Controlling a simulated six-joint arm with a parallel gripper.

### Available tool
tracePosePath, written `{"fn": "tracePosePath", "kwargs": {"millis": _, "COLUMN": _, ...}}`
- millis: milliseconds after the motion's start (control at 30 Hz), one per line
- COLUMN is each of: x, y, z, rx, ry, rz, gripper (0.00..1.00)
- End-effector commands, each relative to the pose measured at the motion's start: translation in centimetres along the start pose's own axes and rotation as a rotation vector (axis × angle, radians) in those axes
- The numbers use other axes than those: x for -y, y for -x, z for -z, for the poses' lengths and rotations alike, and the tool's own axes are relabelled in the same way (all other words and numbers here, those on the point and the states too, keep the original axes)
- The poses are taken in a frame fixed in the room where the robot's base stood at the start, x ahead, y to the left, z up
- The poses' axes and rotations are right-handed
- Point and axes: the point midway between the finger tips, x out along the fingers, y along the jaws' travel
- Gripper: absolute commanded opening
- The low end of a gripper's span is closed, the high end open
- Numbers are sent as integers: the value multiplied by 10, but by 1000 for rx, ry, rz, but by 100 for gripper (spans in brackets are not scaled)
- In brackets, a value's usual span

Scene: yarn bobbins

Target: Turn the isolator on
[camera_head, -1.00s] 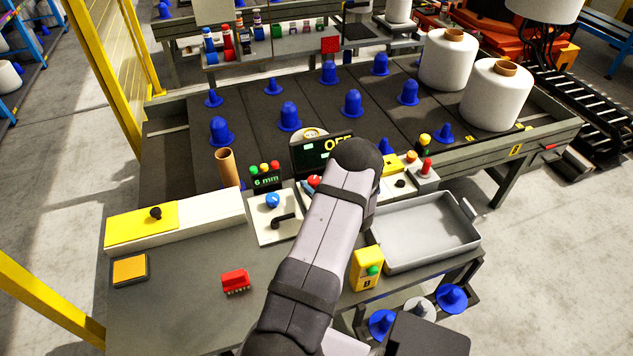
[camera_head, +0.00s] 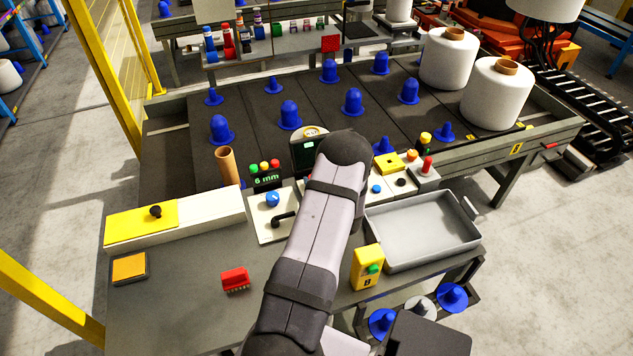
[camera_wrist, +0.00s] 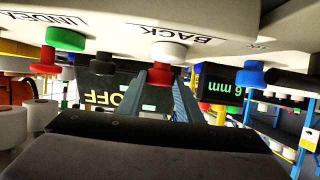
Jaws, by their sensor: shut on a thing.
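A red knob (camera_wrist: 163,76) on a white collar sits beside the BACK label on a pale panel in the upside-down wrist view. My gripper (camera_wrist: 169,80) has its two fingers closed in on this knob, one on each side. A dark display (camera_wrist: 108,88) reading OFF stands behind the fingers. In the head view its screen (camera_head: 305,149) is partly covered by my arm, and my fingertips and the red knob are hidden there. No part is labelled isolator legibly.
A white panel with a blue knob (camera_head: 272,199) and black lever (camera_head: 285,217) lies left of my arm, below the 6 mm display (camera_head: 267,180). A control panel with a blue button (camera_head: 376,189) and a grey tray (camera_head: 390,262) lie right. A yellow box (camera_head: 367,268) stands nearby.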

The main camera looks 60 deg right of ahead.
Motion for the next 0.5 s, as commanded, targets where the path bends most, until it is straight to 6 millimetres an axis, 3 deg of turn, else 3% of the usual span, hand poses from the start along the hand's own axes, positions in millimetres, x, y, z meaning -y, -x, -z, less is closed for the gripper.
{"fn": "tracePosePath", "kwargs": {"millis": 267, "x": 0, "y": 0, "z": 0, "rx": 1, "ry": 2, "rz": 0, "gripper": 10}}
{"fn": "tracePosePath", "kwargs": {"millis": 300, "x": 0, "y": 0, "z": 0, "rx": 1, "ry": 2, "rz": 0, "gripper": 42}}
{"fn": "tracePosePath", "kwargs": {"millis": 333, "x": 0, "y": 0, "z": 0, "rx": 1, "ry": 2, "rz": 0, "gripper": 49}}
{"fn": "tracePosePath", "kwargs": {"millis": 500, "x": 0, "y": 0, "z": 0, "rx": 1, "ry": 2, "rz": 0, "gripper": 51}}
